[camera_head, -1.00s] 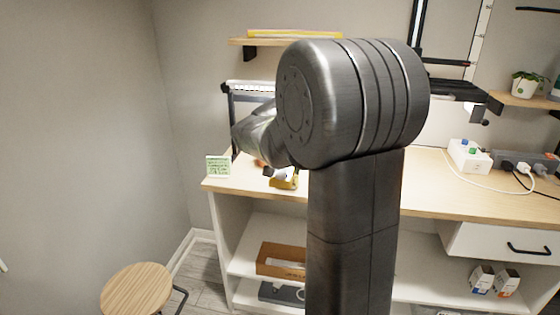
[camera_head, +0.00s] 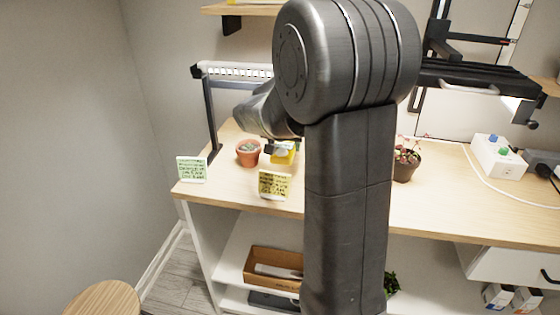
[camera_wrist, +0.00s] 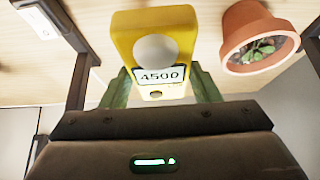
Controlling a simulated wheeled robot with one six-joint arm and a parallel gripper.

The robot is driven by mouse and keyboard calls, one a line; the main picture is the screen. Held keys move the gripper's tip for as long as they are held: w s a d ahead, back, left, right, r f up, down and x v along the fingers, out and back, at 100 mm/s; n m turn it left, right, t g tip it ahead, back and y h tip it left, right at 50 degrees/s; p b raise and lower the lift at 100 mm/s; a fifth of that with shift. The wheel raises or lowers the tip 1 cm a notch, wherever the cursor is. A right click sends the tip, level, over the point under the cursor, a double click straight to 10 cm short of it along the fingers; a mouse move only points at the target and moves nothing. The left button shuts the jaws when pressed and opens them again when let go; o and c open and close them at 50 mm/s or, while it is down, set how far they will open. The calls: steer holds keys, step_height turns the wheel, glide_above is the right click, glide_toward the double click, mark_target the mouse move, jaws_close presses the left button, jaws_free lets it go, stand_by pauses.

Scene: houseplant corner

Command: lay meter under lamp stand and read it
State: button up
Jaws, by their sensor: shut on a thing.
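The yellow meter (camera_wrist: 187,32) is between the green fingers of my gripper (camera_wrist: 160,88) in the wrist view. It has a pale round disc and a display (camera_wrist: 160,75) reading 4500. My gripper is shut on it. In the head view the meter (camera_head: 283,154) shows at the left part of the bench, partly hidden by my arm. The lamp stand (camera_head: 211,118) has dark posts and a white lamp bar (camera_head: 236,70) on top, left of and above the meter. I cannot tell whether the meter touches the bench.
A terracotta pot (camera_head: 248,153) with a small plant stands just left of the meter. Note cards (camera_head: 192,169) and (camera_head: 274,185) stand near the bench's front edge. A dark pot (camera_head: 406,168) is right of my arm. A white box (camera_head: 498,155) with a cable lies farther right.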

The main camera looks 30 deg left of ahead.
mark_target(284, 170)
steer(key=shift+f+b, duration=0.45)
steer(key=shift+f, duration=2.4)
steer(key=shift+f, duration=0.2)
steer(key=o, duration=1.2)
steer(key=shift+c, duration=0.2)
steer(key=shift+r, duration=0.15)
steer(key=shift+s+r, duration=0.1)
steer(key=shift+r, duration=0.2)
steer(key=p+v, duration=0.1)
steer(key=v, duration=1)
steer(key=shift+s+r+p, duration=0.2)
steer(key=shift+p, duration=0.1)
